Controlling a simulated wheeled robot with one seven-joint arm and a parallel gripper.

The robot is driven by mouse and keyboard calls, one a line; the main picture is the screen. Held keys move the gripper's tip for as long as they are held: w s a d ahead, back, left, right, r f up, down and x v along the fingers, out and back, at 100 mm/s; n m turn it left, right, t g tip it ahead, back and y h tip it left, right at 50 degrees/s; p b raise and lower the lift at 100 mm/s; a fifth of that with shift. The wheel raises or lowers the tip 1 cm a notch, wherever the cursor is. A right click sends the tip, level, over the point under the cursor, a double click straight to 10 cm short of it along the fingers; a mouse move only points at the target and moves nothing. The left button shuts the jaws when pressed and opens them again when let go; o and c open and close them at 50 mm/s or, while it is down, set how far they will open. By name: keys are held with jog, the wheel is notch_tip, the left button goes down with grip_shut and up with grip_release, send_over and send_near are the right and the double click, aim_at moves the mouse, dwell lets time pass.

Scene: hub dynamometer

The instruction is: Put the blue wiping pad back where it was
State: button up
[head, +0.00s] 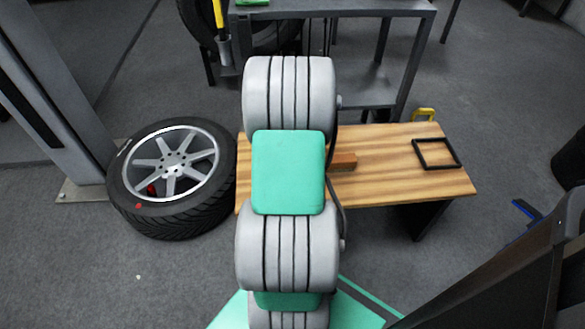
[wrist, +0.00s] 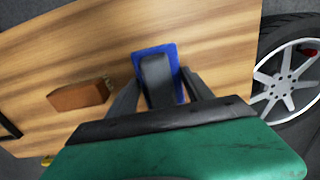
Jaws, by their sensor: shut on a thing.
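The blue wiping pad (wrist: 173,51) shows in the wrist view over the wooden bench top, with a dark grey block-shaped grip on its upper side. My gripper (wrist: 161,82) is shut on this grip, one finger on each side. I cannot tell whether the pad touches the wood or hangs just above it. In the head view my arm covers the gripper and the pad. A black square outline frame (head: 436,153) lies empty at the right end of the bench; a bit of it shows at the left edge of the wrist view.
The wooden bench (head: 400,185) has a brown block (head: 343,161) near its middle, also in the wrist view (wrist: 80,96). A wheel with tyre (head: 172,178) lies left of the bench. A dark metal stand (head: 385,70) is behind it. Bench wood between block and frame is clear.

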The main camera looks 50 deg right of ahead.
notch_tip(320, 180, down, 3)
jog(key=shift+w+f+b, duration=0.15)
jog(key=shift+b, duration=0.25)
jog(key=shift+f, duration=0.2)
jog(key=o, duration=1.3)
